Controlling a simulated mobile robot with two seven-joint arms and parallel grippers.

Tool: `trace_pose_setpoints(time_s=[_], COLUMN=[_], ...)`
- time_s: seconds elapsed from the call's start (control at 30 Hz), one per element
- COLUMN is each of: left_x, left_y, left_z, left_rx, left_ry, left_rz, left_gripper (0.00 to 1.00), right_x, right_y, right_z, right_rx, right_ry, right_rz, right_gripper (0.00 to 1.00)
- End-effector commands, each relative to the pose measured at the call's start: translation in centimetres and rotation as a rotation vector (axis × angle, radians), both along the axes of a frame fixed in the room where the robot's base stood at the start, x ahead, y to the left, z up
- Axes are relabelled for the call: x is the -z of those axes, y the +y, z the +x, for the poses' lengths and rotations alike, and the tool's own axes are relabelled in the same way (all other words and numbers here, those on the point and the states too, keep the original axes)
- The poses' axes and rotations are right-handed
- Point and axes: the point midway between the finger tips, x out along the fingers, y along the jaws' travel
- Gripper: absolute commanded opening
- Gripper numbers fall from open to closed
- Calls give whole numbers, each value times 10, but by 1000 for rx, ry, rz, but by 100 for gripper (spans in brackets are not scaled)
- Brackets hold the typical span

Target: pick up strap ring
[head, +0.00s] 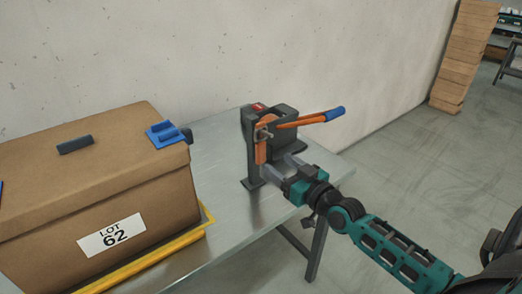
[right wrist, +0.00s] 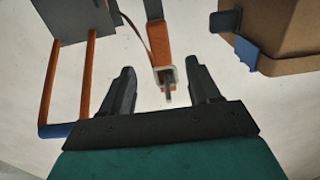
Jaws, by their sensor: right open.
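The strap ring is a small pale metal loop at the end of an orange strap (right wrist: 160,42). In the right wrist view the ring (right wrist: 158,77) shows between my fingertips, with a grey pin at it. In the head view the ring (head: 262,134) is on the front of a dark bench device (head: 284,122), with the orange strap below it. My right gripper (head: 279,164) is open and empty, just in front of the device and below the ring; its two fingers also show in the right wrist view (right wrist: 160,68). I see no contact with the ring. My left gripper is out of view.
The device's orange lever (head: 302,120) with a blue grip sticks out to the right. A cardboard box (head: 160,196) labelled LOT 62 stands left on the metal table (head: 215,165), beside a yellow edge (head: 150,268). A concrete wall is behind. Stacked cartons (head: 463,55) stand far right.

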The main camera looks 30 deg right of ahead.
Motion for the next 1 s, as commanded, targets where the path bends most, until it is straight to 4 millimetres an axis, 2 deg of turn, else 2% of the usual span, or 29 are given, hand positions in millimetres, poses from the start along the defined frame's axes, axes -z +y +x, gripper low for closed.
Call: trace_pose_setpoints(time_s=[0.13, 0.47, 0.73, 1.0], left_x=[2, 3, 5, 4], left_y=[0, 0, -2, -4], left_z=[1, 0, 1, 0], left_rx=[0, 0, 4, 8], left_ry=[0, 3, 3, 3], left_rz=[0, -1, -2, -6], left_gripper=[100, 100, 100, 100], right_x=[0, -1, -4, -4], right_y=[2, 4, 6, 7], right_z=[22, 42, 76, 86], right_rx=[0, -1, -1, -2], right_ry=[-2, 1, 1, 3], right_rz=[1, 0, 0, 0], right_gripper=[62, 62, 62, 62])
